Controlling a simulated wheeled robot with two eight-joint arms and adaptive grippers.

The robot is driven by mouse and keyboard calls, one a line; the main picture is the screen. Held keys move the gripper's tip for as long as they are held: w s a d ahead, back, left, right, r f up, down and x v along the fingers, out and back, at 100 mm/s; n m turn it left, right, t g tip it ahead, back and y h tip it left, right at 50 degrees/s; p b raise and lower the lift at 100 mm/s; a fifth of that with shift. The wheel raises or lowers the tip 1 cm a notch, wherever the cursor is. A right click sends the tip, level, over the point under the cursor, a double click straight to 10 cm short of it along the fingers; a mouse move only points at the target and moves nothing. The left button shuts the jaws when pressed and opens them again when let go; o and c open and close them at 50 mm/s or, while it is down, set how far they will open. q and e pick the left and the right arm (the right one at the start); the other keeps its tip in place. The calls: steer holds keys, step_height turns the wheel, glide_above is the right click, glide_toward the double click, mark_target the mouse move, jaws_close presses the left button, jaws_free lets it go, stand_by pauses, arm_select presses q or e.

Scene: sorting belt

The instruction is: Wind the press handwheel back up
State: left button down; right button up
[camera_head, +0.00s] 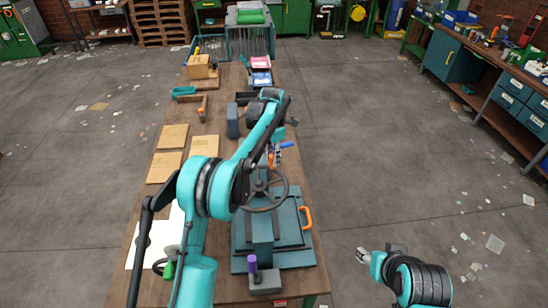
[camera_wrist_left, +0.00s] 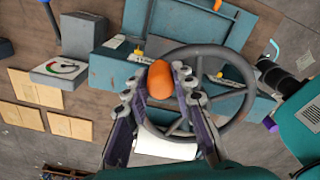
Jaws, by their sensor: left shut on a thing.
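The press handwheel (camera_head: 281,190) is a dark spoked wheel above the teal press (camera_head: 291,257) on the bench. In the left wrist view the wheel's grey rim (camera_wrist_left: 240,62) curves behind and right of the fingers. My left gripper (camera_head: 274,158) is at the wheel's far edge. In the left wrist view its fingers close from both sides on the wheel's orange knob (camera_wrist_left: 160,80). My forearm hides part of the press from the head camera. My right gripper (camera_head: 364,255) hangs off the bench's right side, away from the wheel; its jaws are too small to read.
An orange handle (camera_head: 306,216) and a purple knob (camera_head: 252,262) are on or beside the press. A gauge block (camera_wrist_left: 62,68) and flat tan boards (camera_head: 172,136) lie to the left. The floor right of the bench is open, with scattered scraps.

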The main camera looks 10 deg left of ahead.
arm_select(q)
steer(key=c, duration=1.3)
jaws_free()
steer(key=shift+o, duration=0.2)
step_height(320, 180, up, 12)
steer(key=shift+w+a, duration=0.1)
